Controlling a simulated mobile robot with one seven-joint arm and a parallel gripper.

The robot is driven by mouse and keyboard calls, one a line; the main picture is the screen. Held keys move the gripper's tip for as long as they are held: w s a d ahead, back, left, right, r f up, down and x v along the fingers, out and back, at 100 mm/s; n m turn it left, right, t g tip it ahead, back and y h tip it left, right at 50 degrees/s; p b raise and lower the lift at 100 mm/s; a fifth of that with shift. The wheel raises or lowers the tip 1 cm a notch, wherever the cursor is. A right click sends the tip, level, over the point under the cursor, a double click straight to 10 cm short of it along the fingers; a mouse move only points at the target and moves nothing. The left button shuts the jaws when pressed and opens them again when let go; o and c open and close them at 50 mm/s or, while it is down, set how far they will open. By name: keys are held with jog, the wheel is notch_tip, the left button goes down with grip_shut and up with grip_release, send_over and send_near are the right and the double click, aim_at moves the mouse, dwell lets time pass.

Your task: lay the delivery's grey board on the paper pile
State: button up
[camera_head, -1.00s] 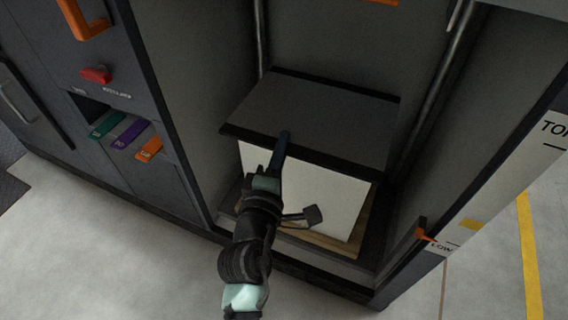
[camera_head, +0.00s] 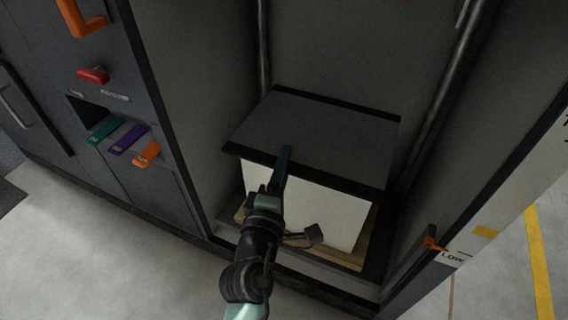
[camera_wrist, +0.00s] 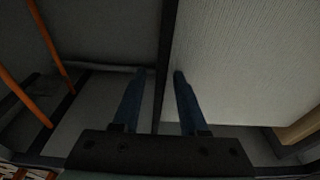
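The grey board (camera_head: 315,127), with black strips along its front and back edges, lies over the top of the white paper pile (camera_head: 306,207) inside a cabinet bay. Its front edge stands out a little past the pile's white front face. My gripper (camera_head: 284,168) is at this front edge, with one blue finger seen across it and the other hidden in the head view. In the wrist view my gripper (camera_wrist: 160,82) is open. The board's dark edge (camera_wrist: 163,70) runs between the fingers, with gaps visible on both sides. The paper (camera_wrist: 240,60) fills the right.
The pile stands on a wooden base (camera_head: 347,258) in the bay. Dark bay walls and upright rods (camera_head: 437,95) flank it. At left are a red knob (camera_head: 93,75) and teal, purple and orange tabs (camera_head: 147,153). An orange lever (camera_head: 434,243) sits at right.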

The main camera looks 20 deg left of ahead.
jog(key=shift+r, duration=0.1)
jog(key=shift+s+r, duration=0.1)
jog(key=s+d+p, duration=0.1)
jog(key=s, duration=1)
jog(key=shift+s+d, duration=0.35)
jog(key=shift+d, duration=0.05)
